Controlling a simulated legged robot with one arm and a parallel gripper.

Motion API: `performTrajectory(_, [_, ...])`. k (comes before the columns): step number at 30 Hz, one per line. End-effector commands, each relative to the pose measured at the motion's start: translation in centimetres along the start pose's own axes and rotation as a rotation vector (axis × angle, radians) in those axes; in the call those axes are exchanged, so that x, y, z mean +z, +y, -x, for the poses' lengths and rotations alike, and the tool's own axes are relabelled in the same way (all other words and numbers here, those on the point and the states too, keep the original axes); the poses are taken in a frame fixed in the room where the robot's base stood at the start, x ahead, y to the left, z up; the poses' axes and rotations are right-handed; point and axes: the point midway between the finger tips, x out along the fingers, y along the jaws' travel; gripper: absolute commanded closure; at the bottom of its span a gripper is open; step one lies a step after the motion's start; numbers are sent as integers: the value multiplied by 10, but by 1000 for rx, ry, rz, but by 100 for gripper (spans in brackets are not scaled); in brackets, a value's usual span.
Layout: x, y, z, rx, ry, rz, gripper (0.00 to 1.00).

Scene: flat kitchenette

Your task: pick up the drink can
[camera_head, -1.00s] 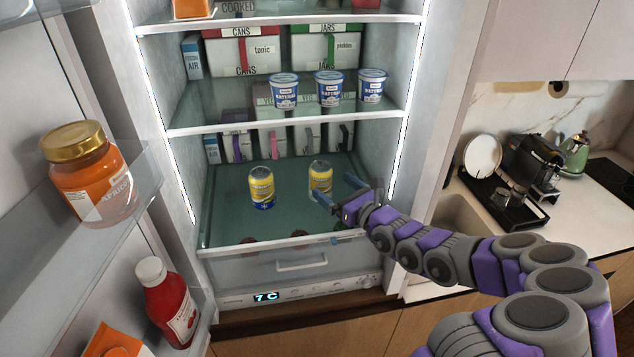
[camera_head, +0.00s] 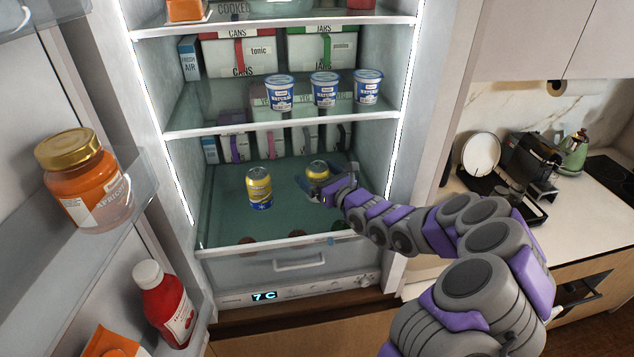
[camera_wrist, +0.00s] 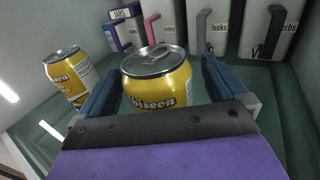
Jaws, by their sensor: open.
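Two yellow drink cans stand upright on the fridge's bottom glass shelf. The right can (camera_head: 317,170) is partly hidden by my gripper (camera_head: 318,186). In the wrist view this can (camera_wrist: 158,82) stands between the two blue fingers of my open gripper (camera_wrist: 160,88), with a gap showing at its right side. Its lower part is hidden behind the gripper's palm. The left can (camera_head: 260,188) stands clear of the gripper; in the wrist view it (camera_wrist: 70,76) is outside the left finger.
The glass shelf (camera_head: 225,222) has free room in front of the cans. Bins with labels (camera_wrist: 213,30) stand behind them. Yogurt tubs (camera_head: 324,90) sit on the shelf above. The open door at left holds an orange jar (camera_head: 85,185) and a red bottle (camera_head: 165,305).

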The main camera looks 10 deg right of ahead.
Motion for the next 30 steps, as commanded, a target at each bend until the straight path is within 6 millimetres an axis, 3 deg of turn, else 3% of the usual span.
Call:
performTrajectory(3, [0, 1, -1, 0, 0, 1, 1])
performTrajectory(25, [0, 1, -1, -1, 1, 2, 71])
performTrajectory(30, [0, 1, -1, -1, 1, 2, 71])
